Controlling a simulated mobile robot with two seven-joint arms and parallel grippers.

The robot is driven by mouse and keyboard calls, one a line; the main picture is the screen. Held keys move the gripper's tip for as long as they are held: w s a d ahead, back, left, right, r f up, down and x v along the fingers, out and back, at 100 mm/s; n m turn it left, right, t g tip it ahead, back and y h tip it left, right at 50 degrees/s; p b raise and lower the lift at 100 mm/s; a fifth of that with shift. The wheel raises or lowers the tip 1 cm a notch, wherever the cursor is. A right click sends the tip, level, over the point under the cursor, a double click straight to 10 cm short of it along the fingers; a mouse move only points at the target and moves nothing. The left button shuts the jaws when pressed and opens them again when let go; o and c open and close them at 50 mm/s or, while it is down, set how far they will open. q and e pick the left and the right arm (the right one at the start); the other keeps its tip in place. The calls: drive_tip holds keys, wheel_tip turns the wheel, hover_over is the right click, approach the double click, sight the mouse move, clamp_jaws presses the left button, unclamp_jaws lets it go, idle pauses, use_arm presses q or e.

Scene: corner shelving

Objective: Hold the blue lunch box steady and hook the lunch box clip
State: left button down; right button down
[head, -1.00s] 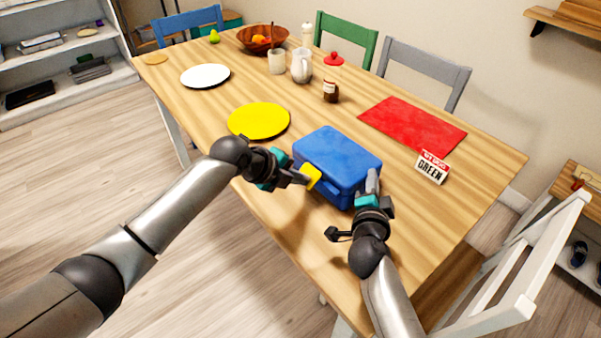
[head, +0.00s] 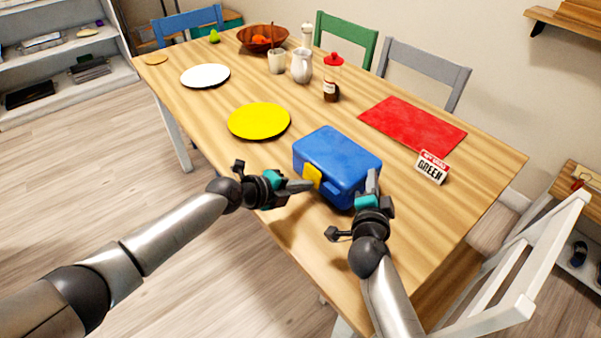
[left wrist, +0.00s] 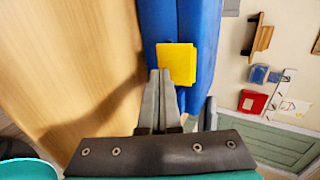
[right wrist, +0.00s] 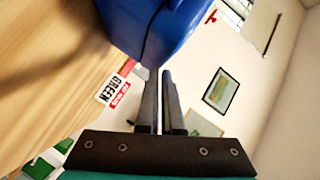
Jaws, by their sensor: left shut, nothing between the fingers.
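The blue lunch box (head: 338,158) stands closed near the table's front edge. Its yellow clip (head: 312,176) lies flat against the front face; in the left wrist view the clip (left wrist: 177,64) lies across the seam. My left gripper (head: 308,186) is shut and empty, its tips just in front of the clip's lower edge. Whether they touch it I cannot tell. My right gripper (head: 372,177) has its fingers together beside the box's right front corner. In the right wrist view the box (right wrist: 150,25) is right at those fingertips, with nothing seen between them.
The wooden table (head: 215,125) holds a yellow plate (head: 259,121) left of the box and a red mat (head: 412,126) behind it. A small GREEN sign (head: 432,167) stands to the right. A white chair (head: 530,270) is close at the right. The table's front edge is near.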

use_arm(q)
drive_tip(key=shift+r, duration=0.95)
drive_tip(key=v, duration=1.4)
drive_tip(key=shift+s+f, duration=0.25)
drive_tip(key=shift+f, duration=0.1)
drive_tip(key=c, duration=1.6)
unclamp_jaws()
drive_tip(key=shift+a, duration=0.15)
